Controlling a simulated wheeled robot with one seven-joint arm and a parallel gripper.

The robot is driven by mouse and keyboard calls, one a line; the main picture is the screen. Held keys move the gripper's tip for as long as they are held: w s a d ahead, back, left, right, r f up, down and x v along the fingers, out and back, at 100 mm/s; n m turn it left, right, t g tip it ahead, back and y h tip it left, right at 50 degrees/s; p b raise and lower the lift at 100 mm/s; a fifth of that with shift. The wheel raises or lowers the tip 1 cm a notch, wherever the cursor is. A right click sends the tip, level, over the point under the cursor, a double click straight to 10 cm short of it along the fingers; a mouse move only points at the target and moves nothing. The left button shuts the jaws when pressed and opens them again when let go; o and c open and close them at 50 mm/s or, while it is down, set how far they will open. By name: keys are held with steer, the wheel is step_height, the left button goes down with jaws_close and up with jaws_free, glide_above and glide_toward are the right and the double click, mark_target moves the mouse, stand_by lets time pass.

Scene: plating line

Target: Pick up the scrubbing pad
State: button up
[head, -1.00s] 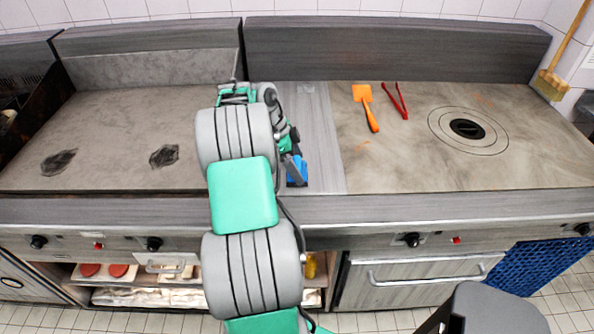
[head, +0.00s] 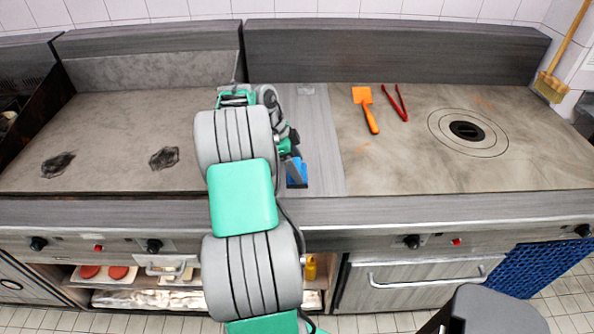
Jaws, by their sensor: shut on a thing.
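The scrubbing pad (head: 297,175) is a small blue block with a dark underside. It is at the front of the smooth grey strip between the two griddle surfaces. My gripper (head: 297,167) points down at it, with a grey finger against the blue block. The gripper is shut on the pad. My arm hides part of the gripper and the far finger. I cannot tell whether the pad touches the counter or is slightly above it.
An orange spatula (head: 365,108) and red tongs (head: 395,102) lie on the right griddle (head: 400,155), left of a round drain (head: 467,131). The left griddle (head: 110,125) has two dark burnt patches. A back panel (head: 390,48) stands behind.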

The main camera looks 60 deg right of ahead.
steer(key=shift+r, duration=0.1)
steer(key=shift+r, duration=0.2)
step_height(320, 180, up, 2)
steer(key=shift+r, duration=0.15)
steer(key=w+a+r, duration=0.4)
steer(key=a+r, duration=0.6)
steer(key=a, duration=0.3)
steer(key=shift+a, duration=0.3)
steer(key=shift+r, duration=0.1)
